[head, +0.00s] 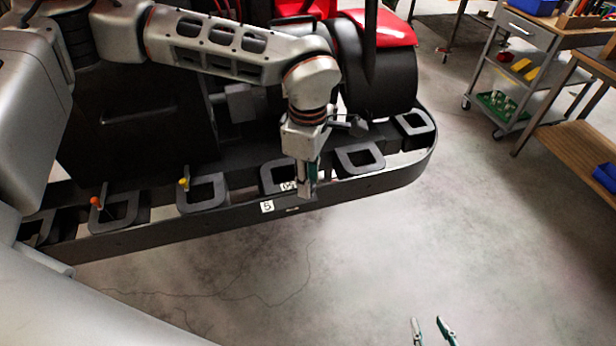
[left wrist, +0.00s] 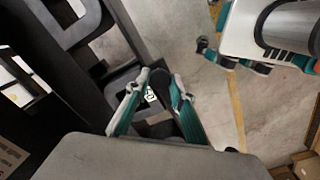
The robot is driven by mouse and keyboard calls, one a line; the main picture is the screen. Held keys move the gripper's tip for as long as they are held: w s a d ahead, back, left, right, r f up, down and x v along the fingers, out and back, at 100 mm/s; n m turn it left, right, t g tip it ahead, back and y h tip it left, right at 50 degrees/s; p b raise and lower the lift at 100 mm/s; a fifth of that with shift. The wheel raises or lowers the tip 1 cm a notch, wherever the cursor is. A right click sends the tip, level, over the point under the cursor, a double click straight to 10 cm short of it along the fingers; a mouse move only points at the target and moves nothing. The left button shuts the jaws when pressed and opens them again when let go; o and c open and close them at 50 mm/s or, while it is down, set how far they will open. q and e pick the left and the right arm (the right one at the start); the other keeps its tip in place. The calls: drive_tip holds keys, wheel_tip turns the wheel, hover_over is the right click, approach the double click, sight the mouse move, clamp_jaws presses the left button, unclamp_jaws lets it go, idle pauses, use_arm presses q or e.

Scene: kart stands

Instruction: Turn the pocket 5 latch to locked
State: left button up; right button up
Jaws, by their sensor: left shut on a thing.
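The pocket 5 frame (head: 268,178) is a dark square ring on the kart's black side rail, with a white "5" label (head: 267,207) on the rail's outer face. My left gripper (head: 308,192) points down at the right side of this pocket. It is shut on the pocket 5 latch, which its fingers mostly hide in the head view. In the left wrist view, my left fingers (left wrist: 161,80) stand on either side of a dark piece, with a small white label (left wrist: 151,95) behind. The latch's angle cannot be made out. My right gripper (head: 432,331) is open and empty, low over the floor.
Other square pockets line the rail (head: 170,228); two at the left carry an orange knob (head: 95,201) and a yellow knob (head: 184,184). A black wheel (head: 378,75) stands behind. A cart (head: 503,70) and bench (head: 580,130) are at right. The floor in front is clear.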

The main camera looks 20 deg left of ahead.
use_arm(q)
drive_tip(key=shift+m, duration=0.5)
drive_tip(key=o, duration=1.1)
drive_tip(key=shift+r, duration=0.1)
wheel_tip(320, 180, up, 12)
idle(0.4)
